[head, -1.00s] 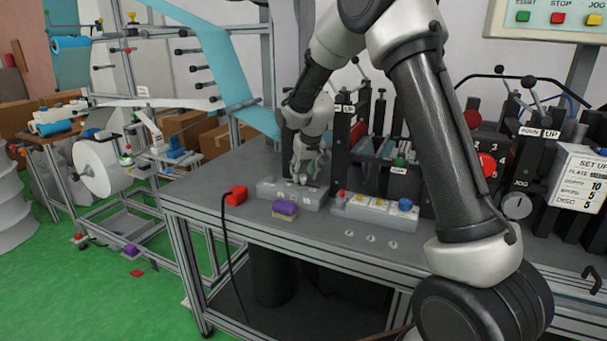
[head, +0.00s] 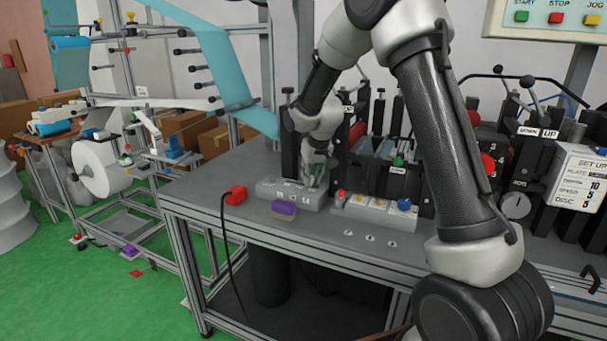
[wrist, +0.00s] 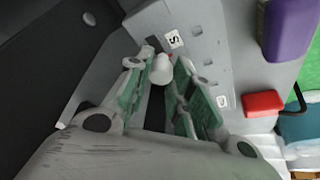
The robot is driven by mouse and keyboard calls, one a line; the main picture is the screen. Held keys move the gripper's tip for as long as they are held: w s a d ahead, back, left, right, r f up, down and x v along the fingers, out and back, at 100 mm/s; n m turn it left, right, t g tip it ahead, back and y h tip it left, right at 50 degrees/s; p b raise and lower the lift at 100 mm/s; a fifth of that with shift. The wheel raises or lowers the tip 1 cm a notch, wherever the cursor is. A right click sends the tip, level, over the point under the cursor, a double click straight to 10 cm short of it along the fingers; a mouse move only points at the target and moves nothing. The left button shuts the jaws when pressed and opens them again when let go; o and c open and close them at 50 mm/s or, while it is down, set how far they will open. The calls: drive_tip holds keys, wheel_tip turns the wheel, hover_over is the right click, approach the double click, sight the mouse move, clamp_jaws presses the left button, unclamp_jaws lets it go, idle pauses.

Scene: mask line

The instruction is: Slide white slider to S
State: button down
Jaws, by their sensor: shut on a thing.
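The white slider (wrist: 162,69) is a small rounded knob at the slot of a light grey box (head: 268,189). My gripper (wrist: 158,84) is shut on the slider, with a green-sided finger on each side of it. An S label (wrist: 174,39) sits on the box close beside the slider, by the slot's far end in the wrist view. Another label (wrist: 222,101) lies farther along the box, its letter hard to read. In the head view my gripper (head: 314,182) is at the right part of the box, and the slider is hidden by the fingers.
A purple-topped block (head: 284,208) lies in front of the box. A red block (head: 236,196) with a black cable stands at its left. A button panel (head: 372,210) with a blue knob (head: 404,205) is close at its right. Dark upright machine parts stand behind.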

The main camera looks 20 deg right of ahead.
drive_tip(key=shift+s+d, duration=0.65)
drive_tip(key=shift+d, duration=0.1)
drive_tip(key=c, duration=1.3)
unclamp_jaws()
drive_tip(key=shift+d, duration=0.1)
drive_tip(key=v, duration=1.2)
